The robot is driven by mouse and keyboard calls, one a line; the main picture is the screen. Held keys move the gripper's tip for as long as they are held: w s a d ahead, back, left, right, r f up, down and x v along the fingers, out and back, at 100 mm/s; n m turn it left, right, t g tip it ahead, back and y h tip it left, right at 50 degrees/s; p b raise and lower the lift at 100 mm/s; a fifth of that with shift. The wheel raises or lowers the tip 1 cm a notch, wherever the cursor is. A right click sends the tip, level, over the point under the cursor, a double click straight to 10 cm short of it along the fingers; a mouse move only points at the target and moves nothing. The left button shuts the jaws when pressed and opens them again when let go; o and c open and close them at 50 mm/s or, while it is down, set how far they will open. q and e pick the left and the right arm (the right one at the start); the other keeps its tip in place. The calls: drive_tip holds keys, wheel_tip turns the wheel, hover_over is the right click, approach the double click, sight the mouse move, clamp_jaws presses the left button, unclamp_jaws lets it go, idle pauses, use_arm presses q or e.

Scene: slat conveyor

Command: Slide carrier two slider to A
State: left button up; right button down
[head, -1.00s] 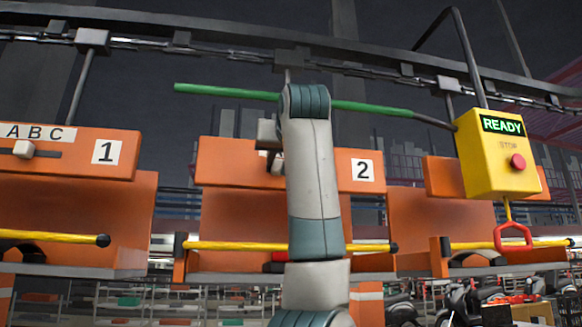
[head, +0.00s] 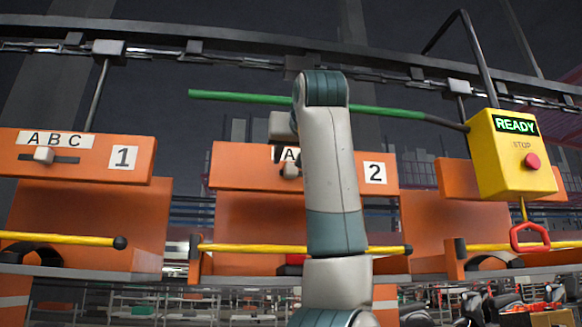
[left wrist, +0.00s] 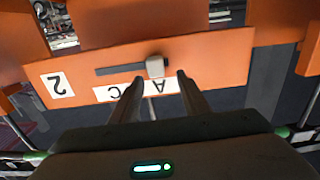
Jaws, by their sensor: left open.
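Carrier two is an orange panel (head: 235,160) with a white label "2" (head: 375,173). My arm covers its middle in the head view. In the left wrist view the carrier is upside down. Its grey slider knob (left wrist: 155,66) stands in a dark slot (left wrist: 115,70), at the A end beside the letter strip (left wrist: 105,94). The A and C show; a finger hides the B. My left gripper (left wrist: 160,78) is open, its two fingertips on either side of the knob and just short of it. In the head view the knob (head: 290,171) shows beside my arm. My right gripper is not seen.
Carrier one (head: 100,145) hangs at the left with its own slider knob (head: 44,154). A yellow control box (head: 510,165) reading READY, with a red button, hangs at the right. A green bar (head: 240,97) runs behind my arm. Yellow bars (head: 250,249) cross the carriers below.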

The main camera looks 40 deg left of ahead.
use_arm(q)
drive_tip(key=b+v, duration=0.5)
drive_tip(key=v, duration=0.9)
drive_tip(key=shift+s+a, duration=0.1)
drive_tip(key=shift+a, duration=0.05)
